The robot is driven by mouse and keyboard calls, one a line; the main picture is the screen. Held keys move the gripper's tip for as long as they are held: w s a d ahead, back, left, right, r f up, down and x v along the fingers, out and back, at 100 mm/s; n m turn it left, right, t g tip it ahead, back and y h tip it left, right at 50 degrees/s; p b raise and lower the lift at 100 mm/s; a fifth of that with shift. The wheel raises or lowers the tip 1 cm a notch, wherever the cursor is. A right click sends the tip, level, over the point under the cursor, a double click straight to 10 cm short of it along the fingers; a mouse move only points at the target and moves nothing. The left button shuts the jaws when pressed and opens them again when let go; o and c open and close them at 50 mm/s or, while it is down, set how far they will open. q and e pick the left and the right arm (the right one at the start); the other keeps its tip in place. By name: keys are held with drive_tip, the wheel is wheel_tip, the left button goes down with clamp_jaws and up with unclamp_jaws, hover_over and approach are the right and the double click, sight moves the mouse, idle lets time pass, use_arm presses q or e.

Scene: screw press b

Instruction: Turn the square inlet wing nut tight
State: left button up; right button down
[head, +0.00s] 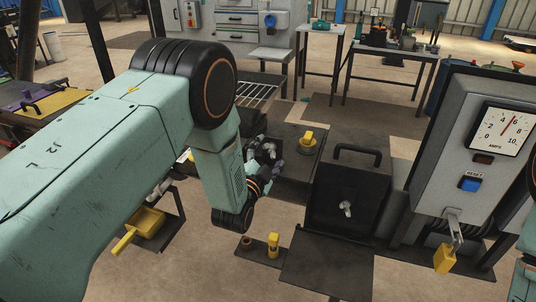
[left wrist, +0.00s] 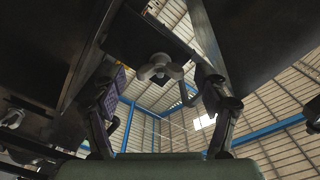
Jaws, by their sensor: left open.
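A grey lobed wing nut (left wrist: 160,67) shows in the left wrist view, on a dark square-edged part. My left gripper (head: 265,157) is open. In the left wrist view its fingers (left wrist: 162,86) stand apart, one on each side of that wing nut, and I see no clear contact. In the head view my arm and gripper largely hide this spot. Another grey wing nut (head: 346,208) sits on the black box with a handle (head: 330,188), right of my left gripper. I cannot read any inlet label. My right gripper is not in view.
A grey cabinet with an amp meter (head: 499,131) and a blue reset button (head: 470,184) stands at the right. A yellow knob (head: 308,138) is just beyond my left gripper. A yellow lever (head: 126,240) is low left. A small yellow part (head: 273,244) stands in front.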

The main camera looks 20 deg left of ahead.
use_arm(q)
drive_tip(key=s, duration=1.2)
drive_tip(key=shift+a, duration=0.2)
idle(0.5)
